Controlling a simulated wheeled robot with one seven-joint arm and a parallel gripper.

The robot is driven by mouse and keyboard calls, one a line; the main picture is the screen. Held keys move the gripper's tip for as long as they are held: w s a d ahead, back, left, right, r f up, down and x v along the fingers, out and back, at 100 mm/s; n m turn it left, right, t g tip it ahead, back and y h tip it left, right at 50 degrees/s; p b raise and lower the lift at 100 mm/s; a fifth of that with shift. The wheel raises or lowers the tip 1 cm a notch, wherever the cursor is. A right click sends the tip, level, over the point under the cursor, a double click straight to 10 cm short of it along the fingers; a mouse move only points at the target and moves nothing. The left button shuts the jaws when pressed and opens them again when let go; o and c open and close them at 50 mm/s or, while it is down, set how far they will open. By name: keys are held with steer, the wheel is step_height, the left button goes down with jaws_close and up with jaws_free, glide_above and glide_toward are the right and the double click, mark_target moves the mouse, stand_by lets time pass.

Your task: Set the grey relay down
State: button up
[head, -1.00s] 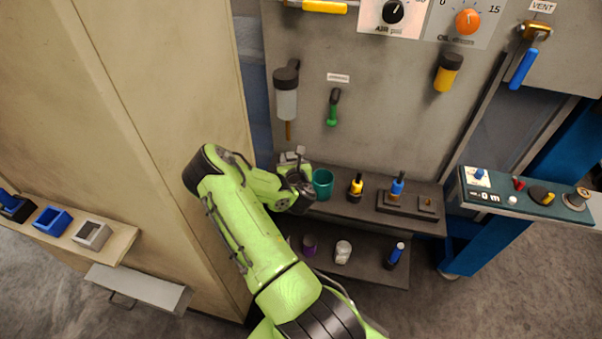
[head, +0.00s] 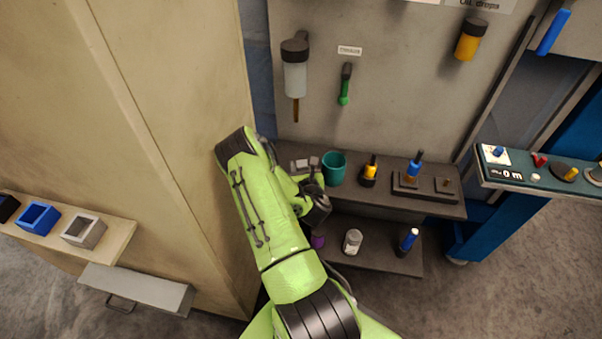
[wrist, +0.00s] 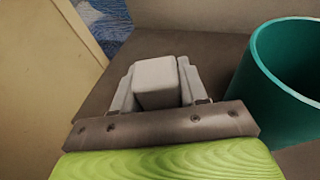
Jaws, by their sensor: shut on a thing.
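The grey relay (wrist: 157,84) is a pale block with rounded edges, held between my gripper's two grey fingers in the wrist view. My gripper (wrist: 156,75) is shut on it, above the dark upper shelf's left end. In the head view my gripper (head: 304,164) is low beside the teal cup (head: 334,169), to the cup's left, with relay and fingers hard to tell apart. The cup also shows at the right of the wrist view (wrist: 262,85), apart from the fingers. Whether the relay's underside touches the shelf is hidden.
The upper shelf (head: 393,201) also carries a yellow-and-black piece (head: 369,171) and a blue-topped piece (head: 415,167) on a base. A lower shelf (head: 380,257) holds several small items. A tan cabinet (head: 170,120) stands close on the left.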

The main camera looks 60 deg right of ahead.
steer(key=shift+r, duration=0.1)
steer(key=shift+f, duration=0.25)
steer(key=o, duration=1.1)
steer(key=shift+r, duration=0.1)
steer(key=shift+r, duration=0.1)
